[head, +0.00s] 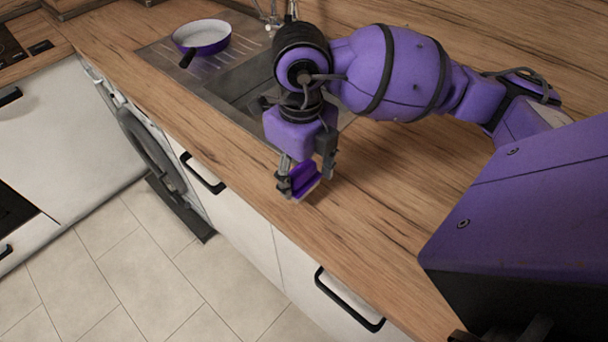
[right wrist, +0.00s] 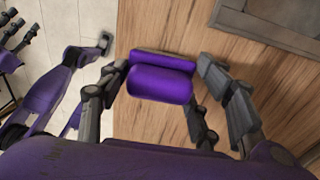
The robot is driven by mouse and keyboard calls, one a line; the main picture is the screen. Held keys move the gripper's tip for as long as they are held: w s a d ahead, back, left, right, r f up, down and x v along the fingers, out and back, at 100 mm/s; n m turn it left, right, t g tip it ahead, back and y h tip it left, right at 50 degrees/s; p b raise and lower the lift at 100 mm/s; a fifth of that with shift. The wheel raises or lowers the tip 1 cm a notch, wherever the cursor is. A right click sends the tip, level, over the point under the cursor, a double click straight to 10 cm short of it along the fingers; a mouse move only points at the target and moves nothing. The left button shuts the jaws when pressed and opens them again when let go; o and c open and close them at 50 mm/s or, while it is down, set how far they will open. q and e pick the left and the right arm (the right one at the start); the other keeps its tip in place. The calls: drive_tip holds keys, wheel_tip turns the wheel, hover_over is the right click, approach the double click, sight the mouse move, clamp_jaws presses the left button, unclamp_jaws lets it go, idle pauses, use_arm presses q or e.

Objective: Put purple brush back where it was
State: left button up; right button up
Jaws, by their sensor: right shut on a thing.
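The purple brush (head: 304,182) is between the fingers of my right gripper (head: 306,176), low over the wooden worktop near its front edge. A pale strip shows along its lower side. I cannot tell whether it touches the worktop. In the right wrist view the brush (right wrist: 160,82) lies crosswise between the finger pads of the right gripper (right wrist: 163,70), with wood behind it. My right gripper is shut on it. Dark fingers, probably of my left gripper (right wrist: 17,32), show at the upper left edge of the right wrist view; their opening is unclear.
A steel sink (head: 240,84) with a drainer lies beyond my right gripper, partly hidden by it. A purple-and-white pan (head: 203,36) stands on the drainer. The worktop (head: 375,215) right of the brush is clear. Drawer handles (head: 348,300) stick out below the front edge.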

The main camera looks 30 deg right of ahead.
sight(306, 186)
drive_tip(key=shift+s+d+f, duration=0.1)
drive_tip(key=shift+d+f, duration=0.3)
drive_tip(key=shift+f, duration=1.65)
drive_tip(key=shift+f, duration=0.15)
drive_tip(key=o, duration=1)
wheel_tip(306, 186, up, 12)
drive_tip(key=shift+r, duration=0.2)
